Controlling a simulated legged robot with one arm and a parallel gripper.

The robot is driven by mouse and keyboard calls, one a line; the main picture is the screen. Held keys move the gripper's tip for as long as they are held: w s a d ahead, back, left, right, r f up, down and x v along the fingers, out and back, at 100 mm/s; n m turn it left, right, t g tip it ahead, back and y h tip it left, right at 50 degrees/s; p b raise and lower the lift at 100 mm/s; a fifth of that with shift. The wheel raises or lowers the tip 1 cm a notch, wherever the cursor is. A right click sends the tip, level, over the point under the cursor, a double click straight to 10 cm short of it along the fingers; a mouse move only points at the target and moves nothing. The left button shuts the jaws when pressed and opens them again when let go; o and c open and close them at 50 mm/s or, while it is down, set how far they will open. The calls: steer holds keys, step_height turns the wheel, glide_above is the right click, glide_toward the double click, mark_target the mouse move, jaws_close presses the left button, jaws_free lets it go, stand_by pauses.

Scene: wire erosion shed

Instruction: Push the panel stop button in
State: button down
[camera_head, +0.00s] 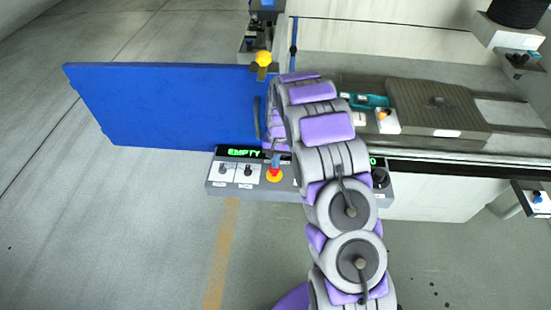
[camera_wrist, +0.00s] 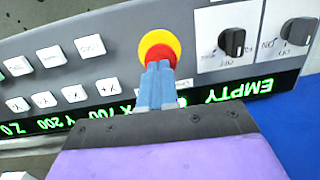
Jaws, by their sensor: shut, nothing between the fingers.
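The stop button, a red cap on a yellow ring, is on a grey control panel (camera_head: 318,190). It shows near the middle of the panel in the head view (camera_head: 274,174) and at upper middle in the wrist view (camera_wrist: 158,46). My gripper (camera_wrist: 158,68) is shut and empty, its blue fingers together. In the wrist view the fingertips overlap the lower edge of the red cap. In the head view my gripper (camera_head: 276,160) is right at the button. I cannot tell whether they touch, or how far in the cap is.
Two black rotary knobs (camera_wrist: 232,42) (camera_wrist: 298,32) sit beside the button, with several white keys (camera_wrist: 73,94) on its other side. A green-lettered display (camera_wrist: 238,92) runs along the panel. A blue sheet (camera_head: 170,105) stands at left. A brown block (camera_head: 437,105) lies on the machine bed.

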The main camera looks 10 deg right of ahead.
steer(key=shift+f, duration=0.1)
steer(key=shift+s+f+p, duration=0.15)
steer(key=shift+f+p, duration=0.25)
steer(key=shift+f, duration=0.2)
steer(key=shift+s+f, duration=0.4)
steer(key=shift+f, duration=0.1)
step_height(320, 180, up, 15)
steer(key=w+d+p, duration=0.1)
steer(key=w+p, duration=0.1)
steer(key=p, duration=0.1)
steer(key=shift+w+d, duration=0.15)
steer(key=shift+w, duration=0.05)
steer(key=shift+r, duration=0.1)
